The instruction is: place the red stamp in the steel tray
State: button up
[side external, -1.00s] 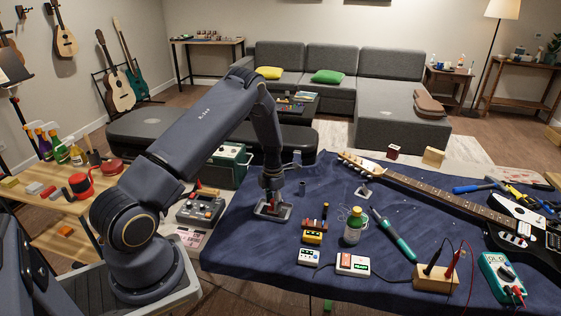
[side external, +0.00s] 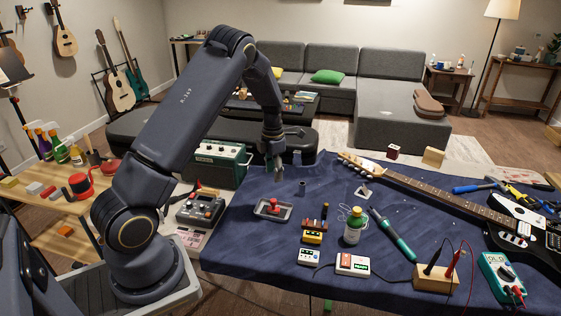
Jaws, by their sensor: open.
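The steel tray (side external: 261,212) is a small shallow rectangular tray on the blue cloth, left of the table's middle. The red stamp (side external: 272,205) sits inside the tray; its red top shows above the rim. My gripper (side external: 274,178) is raised above and behind the tray, pointing down, clear of the stamp. It is open and empty.
A small dark cylinder (side external: 302,187) stands right of the tray. An electric guitar (side external: 440,192) spans the right side. A green amplifier (side external: 218,163) stands at the left.

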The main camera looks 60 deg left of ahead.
jog(key=s+d+r+m+t, duration=0.2)
jog(key=s+d+r+m, duration=0.1)
jog(key=d+r+m, duration=0.6)
jog(key=s+d+r+m+t, duration=0.1)
jog(key=s+d+r+m, duration=0.3)
jog(key=d+r+m, duration=0.45)
jog(key=s+d+r+m+t, duration=0.1)
jog(key=s+d+r+m, duration=0.1)
jog(key=s+m, duration=0.5)
jog(key=s+d+r+m+t, duration=0.1)
jog(key=s+d+r+m, duration=0.2)
jog(key=s+m, duration=0.4)
jog(key=shift+d+r+m, duration=0.3)
jog(key=shift+d+m, duration=0.25)
jog(key=shift+m, duration=1.3)
